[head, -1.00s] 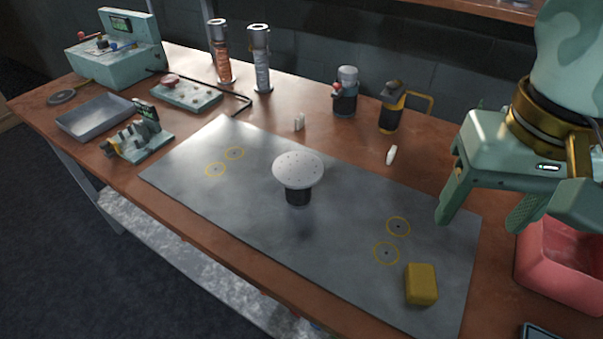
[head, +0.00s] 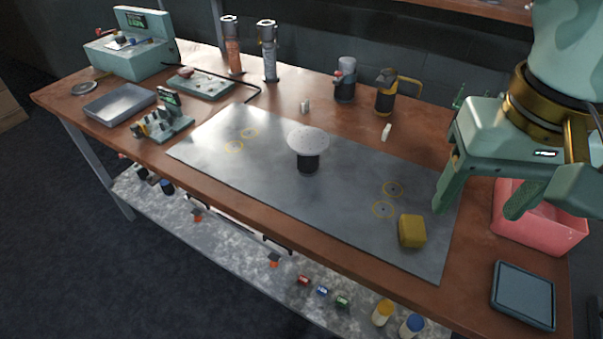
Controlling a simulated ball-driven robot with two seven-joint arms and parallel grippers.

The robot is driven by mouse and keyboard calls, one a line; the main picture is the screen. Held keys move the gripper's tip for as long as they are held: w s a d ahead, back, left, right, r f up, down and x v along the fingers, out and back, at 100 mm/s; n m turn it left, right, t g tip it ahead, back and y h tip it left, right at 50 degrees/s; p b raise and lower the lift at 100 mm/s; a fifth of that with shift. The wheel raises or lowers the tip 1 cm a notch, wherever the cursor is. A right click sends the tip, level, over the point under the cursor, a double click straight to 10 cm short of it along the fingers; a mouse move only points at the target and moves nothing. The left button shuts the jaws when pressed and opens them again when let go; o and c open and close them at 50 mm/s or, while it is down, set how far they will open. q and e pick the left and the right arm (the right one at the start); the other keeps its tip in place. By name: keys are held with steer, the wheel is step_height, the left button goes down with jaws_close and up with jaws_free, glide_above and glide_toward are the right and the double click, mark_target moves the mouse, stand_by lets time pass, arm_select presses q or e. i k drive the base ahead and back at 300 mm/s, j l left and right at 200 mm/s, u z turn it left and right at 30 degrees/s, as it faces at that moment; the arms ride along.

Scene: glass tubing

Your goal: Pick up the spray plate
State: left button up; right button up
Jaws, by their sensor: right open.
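The spray plate (head: 308,139) is a white round disc with small holes, sitting flat on top of a short black stand. The stand (head: 308,164) is upright near the middle of the grey metal sheet on the bench. My right gripper (head: 477,208) is open and empty, its two fingers pointing down at the right of the view. It is well to the right of the spray plate and apart from it. My left gripper is not in view.
A yellow block (head: 412,231) lies on the grey sheet (head: 270,178) at its right end. Canisters (head: 345,80) and tall cylinders (head: 269,52) stand at the back. The sheet around the stand is clear.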

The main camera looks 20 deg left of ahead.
mark_target(307, 142)
steer(key=k, duration=1.1)
